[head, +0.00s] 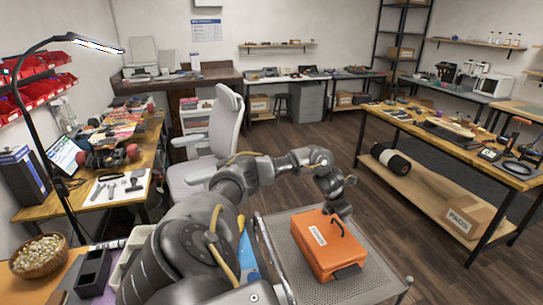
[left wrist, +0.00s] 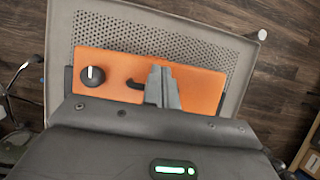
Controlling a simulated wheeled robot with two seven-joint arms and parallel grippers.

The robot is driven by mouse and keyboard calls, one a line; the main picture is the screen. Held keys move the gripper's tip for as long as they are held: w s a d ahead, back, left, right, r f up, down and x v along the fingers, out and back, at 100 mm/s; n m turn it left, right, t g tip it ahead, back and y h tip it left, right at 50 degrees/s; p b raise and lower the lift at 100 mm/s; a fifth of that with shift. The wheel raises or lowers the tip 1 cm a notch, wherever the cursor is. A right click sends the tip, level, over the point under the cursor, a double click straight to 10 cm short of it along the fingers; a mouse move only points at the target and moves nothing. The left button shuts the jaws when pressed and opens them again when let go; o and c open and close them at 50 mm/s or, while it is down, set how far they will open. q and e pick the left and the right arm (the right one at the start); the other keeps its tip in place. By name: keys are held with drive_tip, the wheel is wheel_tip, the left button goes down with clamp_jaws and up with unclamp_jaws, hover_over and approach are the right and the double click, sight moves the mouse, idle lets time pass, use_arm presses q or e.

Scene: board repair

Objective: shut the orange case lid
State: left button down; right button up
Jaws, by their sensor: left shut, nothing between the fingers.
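My right gripper is not in view.
The perforated tray (head: 372,283) has a raised rim and bare room around the case. A grey chair (head: 226,120) stands behind my left arm. A workbench (head: 425,125) with tools is to the right, with open wooden floor between.

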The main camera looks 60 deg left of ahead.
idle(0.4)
use_arm(q)
drive_tip(key=w+r, duration=0.4)
drive_tip(key=r, duration=0.8)
drive_tip(key=shift+w+d+p, duration=0.15)
drive_tip(key=shift+w+p, duration=0.15)
drive_tip(key=shift+p, duration=0.05)
